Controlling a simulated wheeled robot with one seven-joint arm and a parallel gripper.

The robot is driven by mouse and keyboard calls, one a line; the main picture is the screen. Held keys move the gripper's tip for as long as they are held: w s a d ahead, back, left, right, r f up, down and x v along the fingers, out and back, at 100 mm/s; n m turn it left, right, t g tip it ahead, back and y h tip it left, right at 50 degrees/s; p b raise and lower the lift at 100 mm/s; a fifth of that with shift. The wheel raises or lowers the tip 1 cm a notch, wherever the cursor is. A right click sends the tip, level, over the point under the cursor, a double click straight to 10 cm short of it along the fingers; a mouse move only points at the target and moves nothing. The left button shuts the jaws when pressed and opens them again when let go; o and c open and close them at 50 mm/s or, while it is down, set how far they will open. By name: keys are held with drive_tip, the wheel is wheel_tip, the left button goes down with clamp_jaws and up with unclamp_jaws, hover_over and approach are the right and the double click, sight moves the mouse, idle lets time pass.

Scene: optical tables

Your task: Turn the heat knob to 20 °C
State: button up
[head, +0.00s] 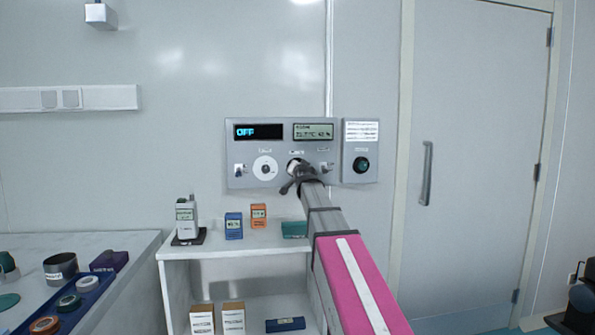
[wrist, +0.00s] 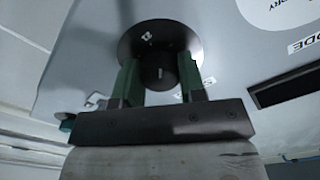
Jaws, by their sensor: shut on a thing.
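A grey control panel (head: 240,146) is mounted on the wall. It has a left display (head: 258,132) reading OFF and a second, pale display (head: 314,131) whose text is too small to read surely. My gripper (head: 296,180) is at the panel, below the two displays, and hides most of the knob there. In the wrist view a dark round knob (wrist: 160,38) with a small white mark sits between the green fingers of my gripper (wrist: 160,78), which are shut on it. I cannot read which setting it points to.
A white dial (head: 265,168) and a switch (head: 239,170) are left of my gripper; another switch (head: 326,169) and a dark knob (head: 361,165) are to the right. A shelf (head: 205,246) below holds a handheld meter (head: 187,215) and small boxes.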

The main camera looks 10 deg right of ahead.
drive_tip(key=n, duration=1.2)
drive_tip(key=shift+n, duration=0.4)
drive_tip(key=n, duration=1.1)
drive_tip(key=shift+n, duration=0.4)
drive_tip(key=o, duration=0.9)
